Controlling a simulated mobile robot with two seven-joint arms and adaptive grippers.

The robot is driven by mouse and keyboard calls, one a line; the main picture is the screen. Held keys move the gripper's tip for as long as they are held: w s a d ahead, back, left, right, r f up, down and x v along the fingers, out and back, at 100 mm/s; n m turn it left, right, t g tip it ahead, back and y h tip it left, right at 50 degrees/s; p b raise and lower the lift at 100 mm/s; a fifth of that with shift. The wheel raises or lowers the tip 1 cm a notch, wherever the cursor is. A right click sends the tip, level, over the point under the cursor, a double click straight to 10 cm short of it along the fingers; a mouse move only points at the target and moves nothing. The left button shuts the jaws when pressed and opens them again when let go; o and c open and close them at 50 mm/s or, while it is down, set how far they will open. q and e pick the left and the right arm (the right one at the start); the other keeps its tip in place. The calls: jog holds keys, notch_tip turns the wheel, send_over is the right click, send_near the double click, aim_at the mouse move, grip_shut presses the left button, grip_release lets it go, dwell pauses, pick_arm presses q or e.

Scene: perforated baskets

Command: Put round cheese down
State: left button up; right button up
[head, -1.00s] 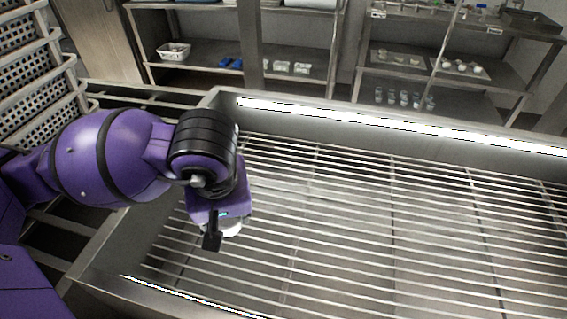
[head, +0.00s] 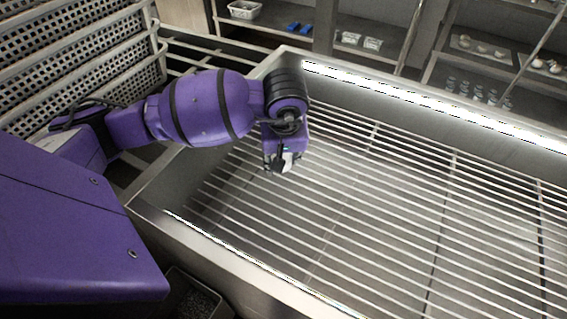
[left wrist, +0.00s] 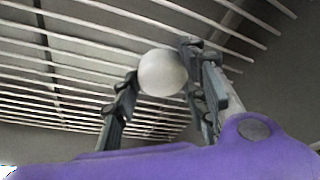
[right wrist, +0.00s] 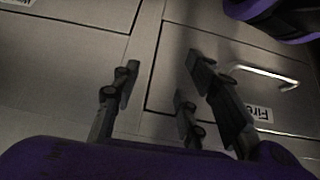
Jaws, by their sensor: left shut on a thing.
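The round cheese (left wrist: 163,72) is a white, ball-like thing between the fingers of my left gripper (left wrist: 160,85) in the left wrist view. The gripper is shut on it, above a rack of parallel metal bars (left wrist: 70,95). In the head view my left gripper (head: 282,162) hangs over the left part of the barred metal basin (head: 390,200), with a small white part of the cheese showing at the fingers. I cannot tell how high it is above the bars. My right gripper (right wrist: 155,95) is open and empty in the right wrist view, facing metal panels.
The basin has a raised metal rim (head: 270,290). Perforated baskets (head: 80,60) are stacked at the left. Shelves with small goods (head: 480,55) stand behind. A panel with a handle (right wrist: 265,72) faces my right gripper. The bars right of my left gripper are clear.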

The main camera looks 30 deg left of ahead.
pick_arm(q)
jog(key=shift+w+a+f, duration=0.1)
jog(key=shift+w+f, duration=0.25)
jog(key=shift+f, duration=0.05)
jog(key=shift+s+x, duration=0.15)
jog(key=shift+x, duration=0.65)
jog(key=shift+s+x, duration=0.1)
jog(key=shift+x, duration=0.7)
jog(key=shift+f, duration=0.1)
jog(key=shift+f, duration=0.15)
jog(key=o, duration=1.2)
jog(key=shift+d, duration=0.25)
jog(key=v, duration=1.2)
jog(key=shift+a, duration=0.1)
